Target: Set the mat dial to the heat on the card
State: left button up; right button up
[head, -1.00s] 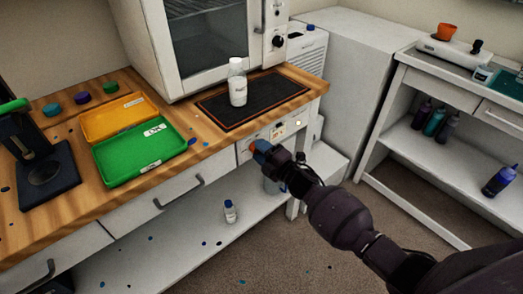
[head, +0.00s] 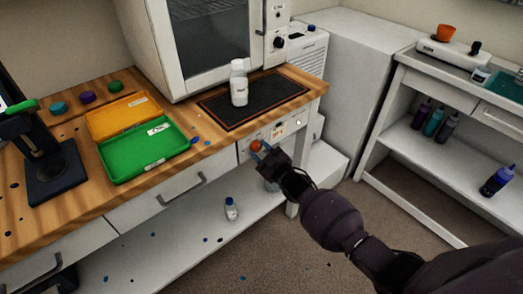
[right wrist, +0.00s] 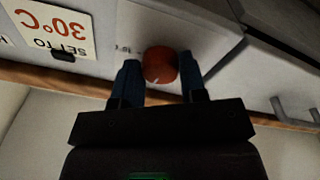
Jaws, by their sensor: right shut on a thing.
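The red-orange mat dial (head: 256,146) is on the white front panel below the bench top. It also shows in the right wrist view (right wrist: 159,65), with a small pale mark near its lower edge. My right gripper (head: 260,150) is shut on the dial, with one blue finger on each side of it. The card (right wrist: 48,22) reads "SET TO 30°C", upside down in the right wrist view; it is on the panel beside the dial. The black heat mat (head: 215,107) with an orange border lies on the bench above. My left gripper is not in view.
A white-capped bottle (head: 239,84) stands on the mat. Green (head: 125,167) and orange (head: 100,125) trays lie to the left, near a dark stand (head: 54,178). A drawer handle (head: 182,188) sticks out left of the dial. A small bottle (head: 231,209) stands on the lower shelf.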

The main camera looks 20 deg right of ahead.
jog(key=m, duration=0.2)
jog(key=shift+m, duration=0.4)
jog(key=shift+a+m+h+p, duration=0.1)
jog(key=shift+m+h+p, duration=0.3)
jog(key=shift+m, duration=1)
jog(key=o, duration=0.9)
